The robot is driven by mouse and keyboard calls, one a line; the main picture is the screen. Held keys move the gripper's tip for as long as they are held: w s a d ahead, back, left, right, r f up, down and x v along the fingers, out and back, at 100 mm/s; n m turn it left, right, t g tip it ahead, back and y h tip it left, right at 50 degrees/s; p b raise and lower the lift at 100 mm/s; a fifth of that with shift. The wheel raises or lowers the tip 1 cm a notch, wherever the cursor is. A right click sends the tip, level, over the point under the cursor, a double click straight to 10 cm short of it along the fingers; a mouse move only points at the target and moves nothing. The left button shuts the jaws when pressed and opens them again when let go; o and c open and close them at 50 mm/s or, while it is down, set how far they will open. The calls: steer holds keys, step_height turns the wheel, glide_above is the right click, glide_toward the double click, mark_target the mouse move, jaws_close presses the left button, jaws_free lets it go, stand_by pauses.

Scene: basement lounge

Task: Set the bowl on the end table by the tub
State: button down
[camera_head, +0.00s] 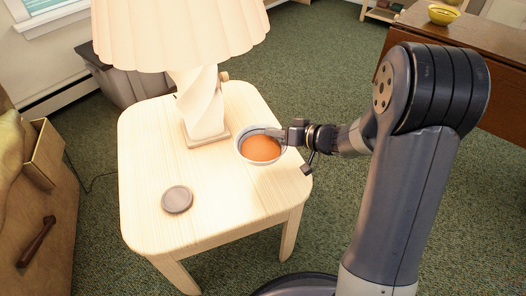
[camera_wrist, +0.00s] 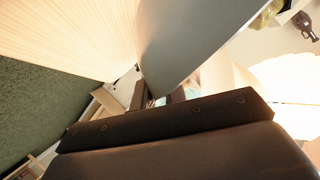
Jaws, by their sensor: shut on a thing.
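The bowl (camera_head: 260,148), pale outside and orange inside, is upright at the right part of the pale wooden end table (camera_head: 235,195). I cannot tell whether its base touches the tabletop. My gripper (camera_head: 281,134) reaches in from the right and is shut on the bowl's right rim. In the wrist view the bowl's grey side (camera_wrist: 185,40) fills the upper middle, above the fingers (camera_wrist: 157,98). The grey tub (camera_head: 125,82) stands on the floor behind the table, partly hidden by the lamp.
A lamp (camera_head: 197,105) with a pleated shade stands on the table, close left of the bowl. A round coaster (camera_head: 177,199) lies at the front left. The tabletop's front middle is clear. A brown table (camera_head: 490,48) with a yellow bowl (camera_head: 443,14) stands at back right.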

step_height(320, 180, down, 8)
steer(key=b, duration=0.4)
steer(key=shift+f, duration=0.15)
steer(key=c, duration=1.4)
jaws_free()
steer(key=shift+c, duration=0.2)
steer(key=p+v, duration=0.5)
steer(key=v, duration=0.6)
steer(key=shift+s+d+r, duration=0.2)
steer(key=shift+s+d, duration=0.05)
steer(key=shift+d, duration=0.2)
